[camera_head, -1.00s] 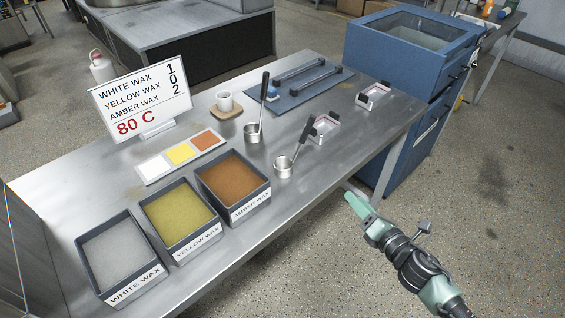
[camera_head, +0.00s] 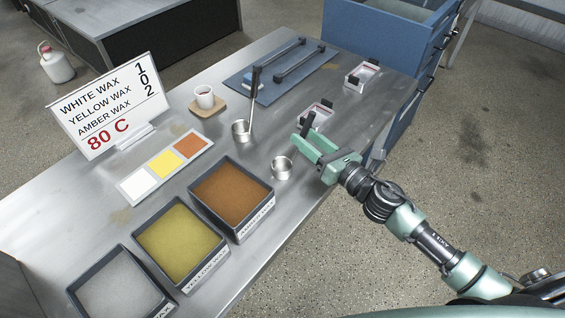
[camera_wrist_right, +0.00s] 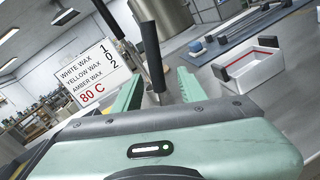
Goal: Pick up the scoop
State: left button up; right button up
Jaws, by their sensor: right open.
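Two metal scoops with upright black handles stand on the steel table. The farther scoop (camera_head: 241,131) is beside the cup, and its handle leans slightly right. The nearer scoop (camera_head: 282,168) is just left of my right gripper (camera_head: 303,147), which partly hides its handle. My right gripper is open above the table's right side. In the right wrist view a dark handle (camera_wrist_right: 152,45) rises between the open fingers (camera_wrist_right: 158,90). I cannot tell whether they touch it. My left gripper is not in view.
Amber (camera_head: 231,192), yellow (camera_head: 182,238) and white (camera_head: 120,288) wax trays line the front edge. A cup (camera_head: 204,97) on a coaster, a colour card (camera_head: 166,163), a wax sign (camera_head: 108,105), a blue mat (camera_head: 262,86) and two small moulds (camera_head: 362,77) are also on the table.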

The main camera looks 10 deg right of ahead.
jog(key=p+x, duration=0.1)
jog(key=x, duration=0.4)
jog(key=shift+s+a+f, duration=0.1)
jog(key=shift+a+f, duration=0.05)
grip_shut()
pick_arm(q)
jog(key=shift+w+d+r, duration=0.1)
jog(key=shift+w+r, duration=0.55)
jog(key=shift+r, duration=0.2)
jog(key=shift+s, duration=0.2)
